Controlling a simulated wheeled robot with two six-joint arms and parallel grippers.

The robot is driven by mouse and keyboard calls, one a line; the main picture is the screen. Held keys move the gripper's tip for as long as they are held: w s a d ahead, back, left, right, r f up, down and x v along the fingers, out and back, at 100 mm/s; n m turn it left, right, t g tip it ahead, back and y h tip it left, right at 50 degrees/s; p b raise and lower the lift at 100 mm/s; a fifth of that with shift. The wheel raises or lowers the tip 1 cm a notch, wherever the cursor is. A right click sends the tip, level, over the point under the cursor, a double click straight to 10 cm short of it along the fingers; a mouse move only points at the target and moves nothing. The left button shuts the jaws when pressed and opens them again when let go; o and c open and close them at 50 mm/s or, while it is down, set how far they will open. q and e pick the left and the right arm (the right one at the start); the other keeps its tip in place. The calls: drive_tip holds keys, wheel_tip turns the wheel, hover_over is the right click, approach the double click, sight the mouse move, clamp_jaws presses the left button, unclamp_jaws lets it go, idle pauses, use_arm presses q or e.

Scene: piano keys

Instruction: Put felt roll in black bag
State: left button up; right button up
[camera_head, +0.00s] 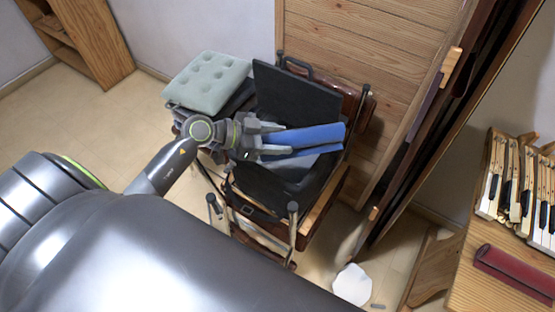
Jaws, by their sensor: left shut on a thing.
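A blue felt roll (315,136) lies sideways over the opening of the black bag (290,92). My left gripper (262,142) is shut on the roll's left end. A second blue strip (302,157) shows just below the roll; I cannot tell if it is part of the same roll. The bag stands open with its back panel raised, and its lower front is partly hidden by my gripper and the roll. I cannot tell whether the roll touches the bag. My right gripper is not in view.
The bag rests on a folding stand (293,225). A grey-green tufted cushion (208,82) lies to its left. A wooden panel (335,60) stands behind. At right, a wooden table (475,295) holds a dark red roll (515,272) and piano keys (520,195). White scrap (352,284) lies on the floor.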

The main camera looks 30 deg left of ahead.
use_arm(q)
wheel_tip(320, 180, down, 8)
drive_tip(key=shift+f+b, duration=0.2)
drive_tip(key=shift+b, duration=0.4)
drive_tip(key=shift+f, duration=0.15)
drive_tip(key=shift+f, duration=0.15)
drive_tip(key=shift+f, duration=0.45)
drive_tip(key=o, duration=1.1)
drive_tip(key=shift+c, duration=0.2)
